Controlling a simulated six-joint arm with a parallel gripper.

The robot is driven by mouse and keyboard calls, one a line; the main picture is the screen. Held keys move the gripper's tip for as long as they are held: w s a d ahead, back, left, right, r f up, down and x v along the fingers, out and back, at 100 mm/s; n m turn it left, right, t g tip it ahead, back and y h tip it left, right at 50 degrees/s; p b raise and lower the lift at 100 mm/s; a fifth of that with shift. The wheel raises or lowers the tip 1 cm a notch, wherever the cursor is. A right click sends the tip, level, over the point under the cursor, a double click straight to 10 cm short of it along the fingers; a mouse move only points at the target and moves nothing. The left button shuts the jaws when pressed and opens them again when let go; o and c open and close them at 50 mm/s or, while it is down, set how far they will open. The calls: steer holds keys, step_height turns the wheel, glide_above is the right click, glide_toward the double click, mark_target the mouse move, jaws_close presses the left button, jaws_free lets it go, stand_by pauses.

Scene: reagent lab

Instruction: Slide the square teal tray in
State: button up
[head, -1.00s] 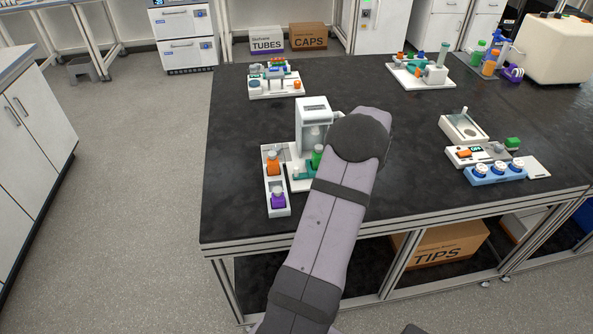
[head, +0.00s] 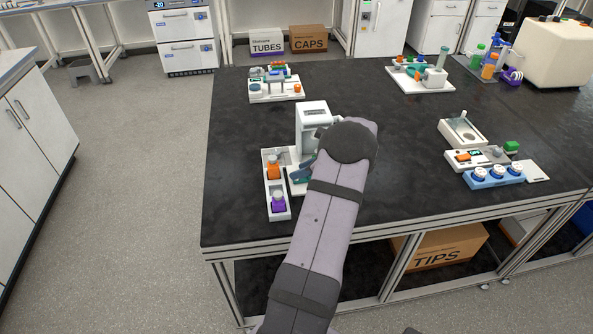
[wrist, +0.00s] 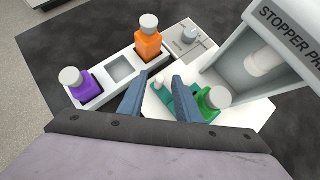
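The teal tray (wrist: 168,96) lies on the white base of the stopper press (wrist: 252,68), partly hidden by my right finger. A green bottle (wrist: 211,104) with a grey cap stands on the tray, right of that finger. A small pale knob (wrist: 158,83) shows at the tray's left end, between my fingertips. My gripper (wrist: 161,79) is open, with one blue-grey finger on each side of the knob. Whether either finger touches it I cannot tell. In the head view the press (head: 312,125) stands behind my gripper, and my arm hides the green bottle.
A white rack (wrist: 119,68) left of the press holds an orange bottle (wrist: 148,40) and a purple bottle (wrist: 79,86), with an empty square slot between them. Other lab stations stand at the back and right of the black bench (head: 400,135). The bench's middle is clear.

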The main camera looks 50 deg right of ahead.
steer(key=shift+p+x, duration=0.3)
steer(key=shift+x, duration=1.25)
jaws_close()
steer(key=shift+w+d, duration=1.2)
steer(key=shift+d, duration=0.05)
jaws_free()
steer(key=shift+s+r, duration=0.1)
